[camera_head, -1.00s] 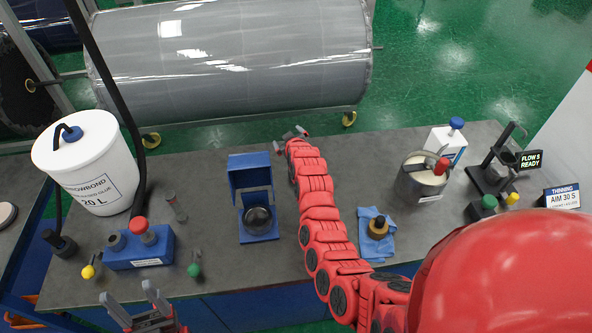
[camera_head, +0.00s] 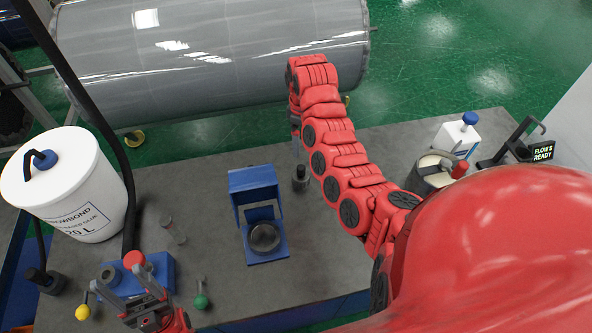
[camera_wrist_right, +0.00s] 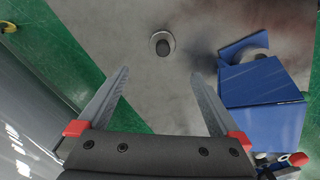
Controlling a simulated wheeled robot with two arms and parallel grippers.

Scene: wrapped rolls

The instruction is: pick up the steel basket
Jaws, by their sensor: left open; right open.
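No thing is plainly recognisable as a steel basket. A small dark steel-looking post on a round base (camera_head: 300,178) stands on the bench just right of the blue stand (camera_head: 259,190). In the right wrist view the post on its round base (camera_wrist_right: 162,45) lies ahead of my right gripper (camera_wrist_right: 160,76), whose two fingers are apart and empty. In the head view my right gripper (camera_head: 296,122) points down above the bench, partly hidden by its arm. My left gripper (camera_head: 121,271) is open and empty, in front of the blue block (camera_head: 158,268) with a red knob.
A white glue bucket (camera_head: 75,190) stands at the left. A green-knobbed piece (camera_head: 201,300) is near the front edge. A large grey roll (camera_head: 210,55) lies behind the bench.

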